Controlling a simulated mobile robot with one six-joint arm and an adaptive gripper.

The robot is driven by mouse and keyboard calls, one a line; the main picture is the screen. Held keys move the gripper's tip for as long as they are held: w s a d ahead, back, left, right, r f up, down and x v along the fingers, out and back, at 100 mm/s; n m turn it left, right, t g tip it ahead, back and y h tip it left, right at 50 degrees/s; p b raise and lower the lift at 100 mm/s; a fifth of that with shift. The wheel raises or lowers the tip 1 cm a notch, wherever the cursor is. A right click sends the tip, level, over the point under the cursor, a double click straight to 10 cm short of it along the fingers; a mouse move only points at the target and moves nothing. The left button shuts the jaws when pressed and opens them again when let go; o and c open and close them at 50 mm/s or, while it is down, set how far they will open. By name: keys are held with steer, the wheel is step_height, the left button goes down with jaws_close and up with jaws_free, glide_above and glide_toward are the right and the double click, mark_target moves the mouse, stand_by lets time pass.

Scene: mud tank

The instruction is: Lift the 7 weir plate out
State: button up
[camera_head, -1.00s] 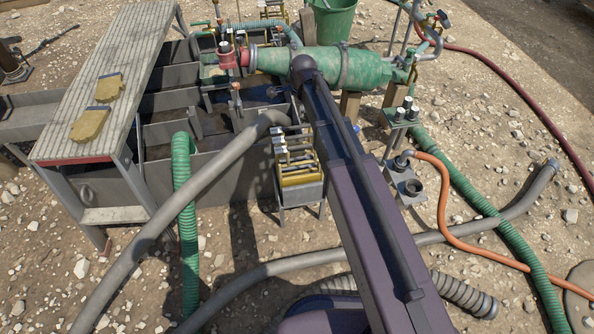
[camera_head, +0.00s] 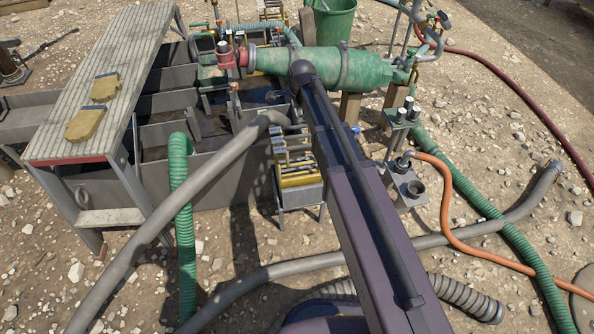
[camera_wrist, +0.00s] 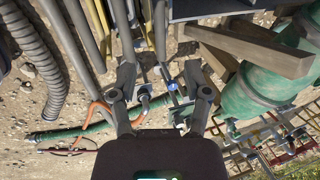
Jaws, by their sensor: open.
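A small rack (camera_head: 299,190) with several upright plates and yellow parts stands beside the tank, left of my arm in the head view. I cannot read any number, so I cannot tell which is the 7 weir plate. In the wrist view, long yellow and grey bars (camera_wrist: 104,22) show at the top edge, beyond the fingertips. My gripper (camera_wrist: 161,75) is open, with nothing held between its fingers; a small blue thing shows behind the gap. In the head view the gripper is hidden behind my arm.
The grey tank (camera_head: 225,172) with its dividers lies left. A plank walkway (camera_head: 118,65) carries yellow gloves (camera_head: 85,123). A green cylinder (camera_head: 300,62) lies behind my arm. Grey hoses (camera_head: 130,250), a green hose (camera_head: 186,240) and an orange hose (camera_head: 446,200) cross the gravel.

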mark_target(297, 126)
steer(key=shift+b+x, duration=2.25)
steer(key=shift+x, duration=0.4)
steer(key=shift+f, duration=0.1)
steer(key=shift+b+x, duration=2.5)
steer(key=shift+b, duration=0.05)
steer(key=shift+w, duration=0.1)
jaws_close()
